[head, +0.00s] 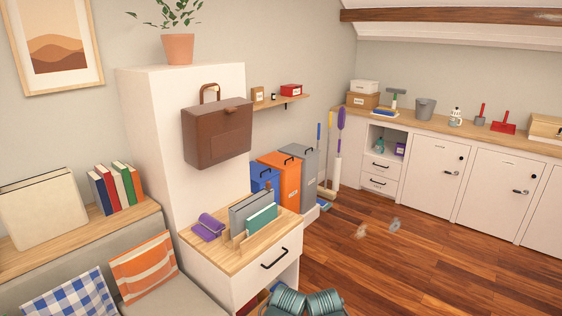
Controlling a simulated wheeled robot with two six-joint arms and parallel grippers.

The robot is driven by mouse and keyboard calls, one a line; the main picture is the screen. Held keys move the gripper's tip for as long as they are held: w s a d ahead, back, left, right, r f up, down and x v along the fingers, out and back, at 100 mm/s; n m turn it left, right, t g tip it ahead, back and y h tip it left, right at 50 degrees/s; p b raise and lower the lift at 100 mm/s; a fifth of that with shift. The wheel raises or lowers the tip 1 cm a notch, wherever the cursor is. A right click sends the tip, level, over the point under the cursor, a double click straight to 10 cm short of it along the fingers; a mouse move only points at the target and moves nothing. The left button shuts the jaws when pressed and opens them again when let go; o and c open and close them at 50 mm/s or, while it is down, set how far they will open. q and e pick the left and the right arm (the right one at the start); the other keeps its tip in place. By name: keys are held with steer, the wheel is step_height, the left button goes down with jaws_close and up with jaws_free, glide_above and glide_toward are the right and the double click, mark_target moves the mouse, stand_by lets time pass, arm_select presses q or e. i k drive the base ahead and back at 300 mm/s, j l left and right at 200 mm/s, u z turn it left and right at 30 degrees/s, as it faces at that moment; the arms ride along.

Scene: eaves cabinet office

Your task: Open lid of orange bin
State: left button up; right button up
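The low drawer cabinet (228,262) stands in front of the bins, with folders (252,210) and a purple roll on top. Brooms (337,150) lean right of the bins. Teal ribbed objects (287,301) show at the bottom edge. The wooden floor (420,265) is mostly open.

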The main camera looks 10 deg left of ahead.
mark_target(280, 160)
steer(key=i+l+z, duration=0.25)
steer(key=i, duration=0.2)
steer(key=i+z, duration=0.3)
steer(key=i, duration=0.15)
steer(key=i+j+z, duration=0.1)
steer(key=i+z, duration=0.25)
steer(key=i, duration=1.5)
steer(key=i+u, duration=0.4)
steer(key=i, duration=0.25)
steer(key=i+l+u, duration=0.35)
steer(key=i, duration=0.25)
steer(key=i+j+u, duration=0.15)
steer(key=i+u, duration=0.55)
steer(key=u, duration=0.25)
steer(key=i+l+u, duration=0.1)
steer(key=i+u, duration=0.35)
steer(key=k, duration=0.1)
